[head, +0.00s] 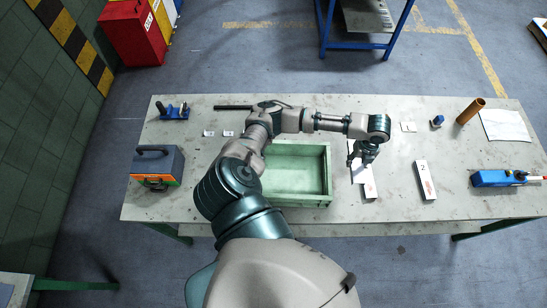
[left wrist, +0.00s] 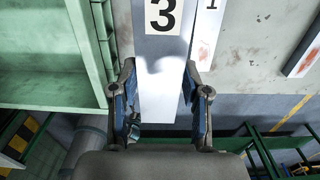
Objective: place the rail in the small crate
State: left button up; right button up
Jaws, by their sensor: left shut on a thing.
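My left gripper (head: 363,153) is above the table, just right of the small crate. In the left wrist view, its two fingers (left wrist: 162,105) are shut on a long, pale rail (left wrist: 168,75) with a black 3 on a white label. In the head view, the rail (head: 351,162) shows as a narrow, pale strip, partly hidden by the gripper. The small crate (head: 328,180) is green, open at the top and appears empty. Its green wall also shows at the left of the left wrist view (left wrist: 50,95). My right gripper is not in view.
A similar strip marked 1 (head: 370,188) lies beside and below the held rail. Another strip (head: 426,182) lies farther right. A toolbox (head: 157,165) stands left of the crate. A brown tube (head: 470,110) and a blue tool (head: 497,178) are at the right.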

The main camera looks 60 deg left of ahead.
aim_at(278, 179)
jog(key=k+j, duration=0.65)
jog(key=k, duration=0.1)
